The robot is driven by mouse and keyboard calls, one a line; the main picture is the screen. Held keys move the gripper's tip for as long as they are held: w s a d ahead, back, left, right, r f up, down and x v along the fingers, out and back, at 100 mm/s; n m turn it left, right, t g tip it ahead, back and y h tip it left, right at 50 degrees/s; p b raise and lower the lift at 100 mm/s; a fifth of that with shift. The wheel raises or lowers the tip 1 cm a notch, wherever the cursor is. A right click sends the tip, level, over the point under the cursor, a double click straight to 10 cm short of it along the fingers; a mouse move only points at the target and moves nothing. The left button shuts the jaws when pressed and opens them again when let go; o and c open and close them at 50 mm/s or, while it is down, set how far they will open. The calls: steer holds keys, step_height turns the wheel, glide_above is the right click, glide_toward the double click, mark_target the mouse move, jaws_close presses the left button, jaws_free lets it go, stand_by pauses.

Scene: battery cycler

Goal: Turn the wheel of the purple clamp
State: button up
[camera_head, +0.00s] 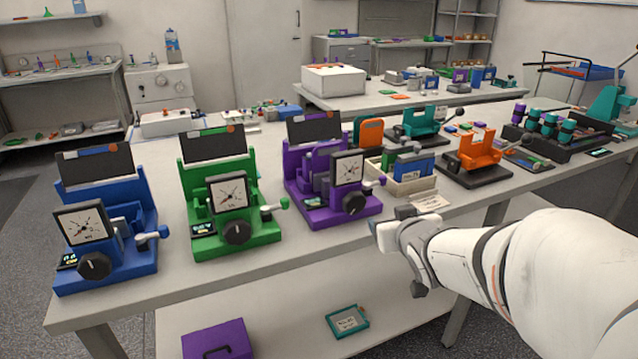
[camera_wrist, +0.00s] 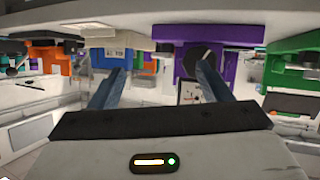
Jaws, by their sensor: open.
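The purple clamp (camera_head: 325,185) stands on the near table in the head view, with a white dial on its front. Its black wheel (camera_head: 353,201) sits low at the front right, below the dial. In the wrist view, which looks upside down, the purple clamp (camera_wrist: 232,62) is right of centre. Its black wheel (camera_wrist: 200,62) is partly behind a finger. My gripper (camera_wrist: 161,72) is open and empty, with its two fingers apart. In the head view the end of my arm is in front of the table edge, right of and below the clamp, apart from it.
A green clamp (camera_head: 215,180) and a blue clamp (camera_head: 135,215) stand to the left. A beige bin (camera_head: 405,186) with blue packs is just right of the purple clamp. An orange fixture (camera_head: 476,152) is farther right. A lower shelf holds a purple case (camera_head: 217,341).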

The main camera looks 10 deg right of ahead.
mark_target(357, 205)
steer(key=w+a+n+t+y+b, duration=0.1)
steer(key=w+a+y+b, duration=0.1)
steer(key=w, duration=0.1)
steer(key=w+a+f+n+t+y+b, duration=0.1)
steer(key=w+a+y+b, duration=0.1)
steer(key=w, duration=0.1)
steer(key=w+a+f+n+t+y+b, duration=0.1)
steer(key=w+a+t+y+b, duration=0.1)
steer(key=w, duration=0.1)
steer(key=shift+w, duration=0.35)
steer(key=shift+c, duration=0.3)
steer(key=c, duration=0.9)
